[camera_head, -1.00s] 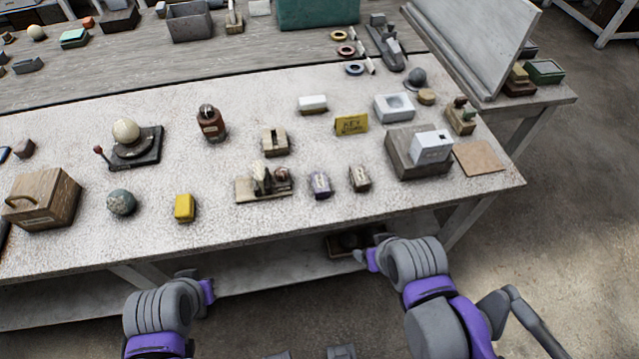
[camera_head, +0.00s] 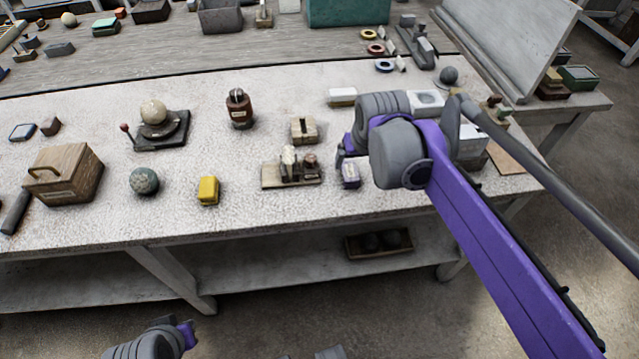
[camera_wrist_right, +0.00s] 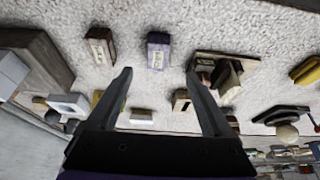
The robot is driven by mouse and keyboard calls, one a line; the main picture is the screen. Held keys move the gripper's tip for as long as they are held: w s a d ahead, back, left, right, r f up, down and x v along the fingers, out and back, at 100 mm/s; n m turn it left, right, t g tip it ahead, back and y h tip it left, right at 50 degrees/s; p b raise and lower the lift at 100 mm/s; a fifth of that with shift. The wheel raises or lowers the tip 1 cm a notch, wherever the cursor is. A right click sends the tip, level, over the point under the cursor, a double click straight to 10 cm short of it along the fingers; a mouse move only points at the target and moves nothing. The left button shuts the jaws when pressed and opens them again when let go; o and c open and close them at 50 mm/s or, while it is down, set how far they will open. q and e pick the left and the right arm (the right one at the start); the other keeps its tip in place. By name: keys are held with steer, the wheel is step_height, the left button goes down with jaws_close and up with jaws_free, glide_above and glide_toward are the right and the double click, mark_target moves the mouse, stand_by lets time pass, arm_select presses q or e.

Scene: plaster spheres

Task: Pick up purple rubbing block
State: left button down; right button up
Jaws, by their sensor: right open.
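The purple rubbing block (camera_head: 351,178) stands near the front of the speckled white table (camera_head: 90,220), with a pale label on it. In the right wrist view the block (camera_wrist_right: 158,50) shows just beyond my fingertips, roughly centred between them. My right gripper (camera_head: 346,152) is over the table beside the block and partly covers it in the head view. In the right wrist view this gripper (camera_wrist_right: 158,74) is open, with nothing between its fingers. My left gripper (camera_head: 188,334) is low at the bottom of the head view, off the table; its jaws are not clear.
A brown block (camera_wrist_right: 100,46) stands on one side of the purple block. A wooden stand with small pieces (camera_head: 290,172) stands on the other. A yellow block (camera_head: 208,190) and a green sphere (camera_head: 144,181) are further left. The front strip of table is clear.

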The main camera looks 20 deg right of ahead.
glide_above(350, 171)
steer(key=s, duration=0.2)
steer(key=f, duration=0.4)
steer(key=shift+w+a+f+b, duration=0.1)
steer(key=shift+a+f+b, duration=0.15)
steer(key=shift+a+b, duration=0.1)
steer(key=x, duration=0.6)
steer(key=shift+d+b, duration=0.15)
steer(key=shift+b, duration=0.25)
jaws_close()
